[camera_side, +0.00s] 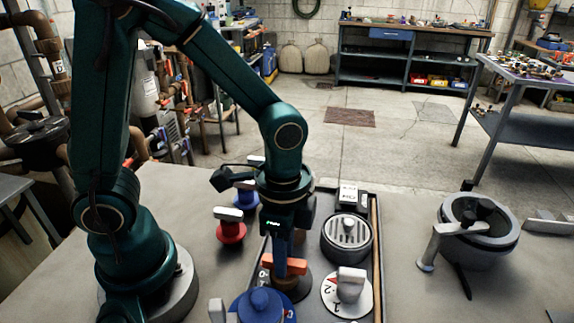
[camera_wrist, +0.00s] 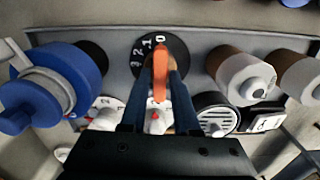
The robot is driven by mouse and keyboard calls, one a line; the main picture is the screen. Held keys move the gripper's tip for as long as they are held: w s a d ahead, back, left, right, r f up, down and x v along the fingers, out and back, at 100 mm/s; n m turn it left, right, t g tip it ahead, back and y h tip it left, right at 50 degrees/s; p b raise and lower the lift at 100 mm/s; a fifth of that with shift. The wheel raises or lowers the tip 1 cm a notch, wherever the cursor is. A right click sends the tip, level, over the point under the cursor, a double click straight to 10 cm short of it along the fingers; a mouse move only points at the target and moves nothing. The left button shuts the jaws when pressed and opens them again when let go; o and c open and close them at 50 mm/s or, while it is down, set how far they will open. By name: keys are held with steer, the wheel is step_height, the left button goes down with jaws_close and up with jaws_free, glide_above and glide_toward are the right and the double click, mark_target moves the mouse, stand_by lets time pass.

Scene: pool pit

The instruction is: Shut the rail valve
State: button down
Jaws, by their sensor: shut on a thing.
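An orange-handled valve (camera_wrist: 158,50) stands on a black dial (camera_wrist: 138,48) marked 0 to 3, on a grey rail panel. In the side view its orange handle (camera_side: 292,266) shows below my wrist. My gripper (camera_wrist: 159,82) points down and is shut on the orange handle, with one dark blue finger on each side. In the wrist view the far end of the handle lies near the 0 mark. The gripper body hides the lower part of the view. The arm and fingers partly cover the valve in the side view.
A blue round fitting (camera_side: 260,306) is in front. Red (camera_side: 231,232) and blue (camera_side: 243,199) knobs stand left. A grey bowl (camera_side: 452,214) is farther right.

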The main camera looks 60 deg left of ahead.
steer(key=c, duration=0.8)
jaws_free()
steer(key=shift+r, duration=2.55)
